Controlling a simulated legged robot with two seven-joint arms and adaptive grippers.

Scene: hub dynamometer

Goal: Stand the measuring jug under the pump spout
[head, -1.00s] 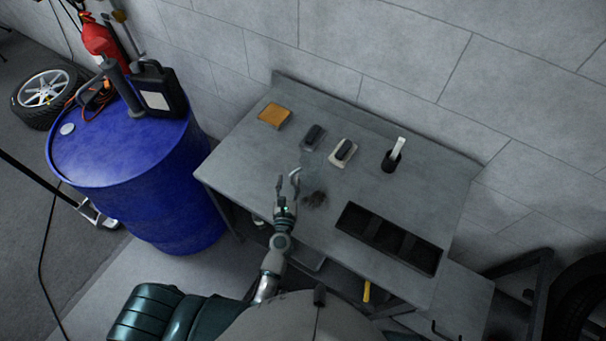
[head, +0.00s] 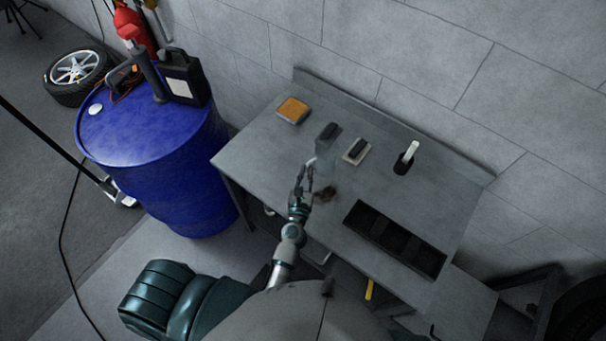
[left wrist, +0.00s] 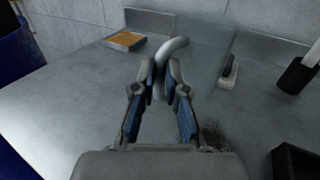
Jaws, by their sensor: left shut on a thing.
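The measuring jug (left wrist: 207,72) is a clear, almost invisible vessel with a pale grey handle (left wrist: 170,56). It looks upright at the grey table, and I cannot tell whether its base touches the top. In the head view it is a faint shape (head: 325,160) just beyond my left gripper (head: 309,178). My left gripper (left wrist: 160,82) is shut on the jug's handle, with one blue-padded finger on each side. The pump (head: 149,72) is a dark grey upright cylinder on the blue drum (head: 150,150), at the left. Its spout is not clear. My right gripper is not in view.
A black canister (head: 184,78) stands on the drum.

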